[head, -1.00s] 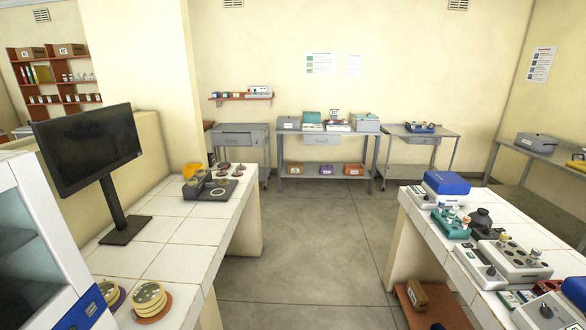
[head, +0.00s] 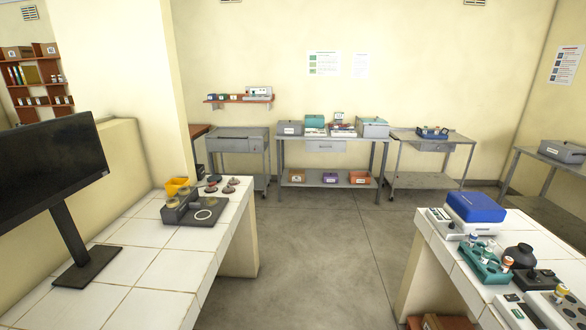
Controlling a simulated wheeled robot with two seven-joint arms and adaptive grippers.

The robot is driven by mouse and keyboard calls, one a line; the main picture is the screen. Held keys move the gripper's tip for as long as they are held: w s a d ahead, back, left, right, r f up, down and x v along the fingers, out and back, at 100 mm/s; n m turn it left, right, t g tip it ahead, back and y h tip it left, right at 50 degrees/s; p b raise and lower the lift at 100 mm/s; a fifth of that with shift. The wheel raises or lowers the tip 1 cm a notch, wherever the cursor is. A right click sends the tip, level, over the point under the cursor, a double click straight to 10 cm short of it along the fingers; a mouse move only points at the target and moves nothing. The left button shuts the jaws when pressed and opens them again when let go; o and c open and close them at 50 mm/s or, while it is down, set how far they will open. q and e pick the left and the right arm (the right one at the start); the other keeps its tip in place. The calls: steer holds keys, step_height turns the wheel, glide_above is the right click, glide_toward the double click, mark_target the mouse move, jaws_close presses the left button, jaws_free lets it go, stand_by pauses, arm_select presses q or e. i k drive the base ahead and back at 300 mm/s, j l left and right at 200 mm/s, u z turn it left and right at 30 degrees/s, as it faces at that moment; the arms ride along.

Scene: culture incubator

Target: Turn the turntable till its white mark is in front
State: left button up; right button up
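Neither of my grippers is in view. I cannot clearly make out a turntable or its white mark. On the left white-tiled bench (head: 150,275), a flat dark plate (head: 208,227) carries a pale ring (head: 204,215). A dark grey block (head: 172,215) with round items on top stands beside the plate. Several small reddish-brown round pieces (head: 229,189) lie behind it. None of these can be told as the turntable at this size.
A monitor (head: 50,165) stands on the left bench, with a yellow bin (head: 177,187) farther back. The right bench holds a blue-lidded box (head: 476,207), a teal rack (head: 484,265) and a dark rounded vessel (head: 520,254). Clear floor (head: 318,265) lies between the benches; carts (head: 330,180) line the back wall.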

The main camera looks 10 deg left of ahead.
mark_target(217, 178)
steer(key=i, duration=1.2)
steer(key=i+l+u, duration=0.1)
steer(key=i, duration=1.15)
steer(key=i+l+u, duration=0.1)
steer(key=i+u, duration=0.15)
steer(key=i, duration=0.15)
steer(key=i+l+u, duration=0.25)
steer(key=i, duration=0.15)
steer(key=i+l+u, duration=0.25)
steer(key=i, duration=0.15)
steer(key=j, duration=0.1)
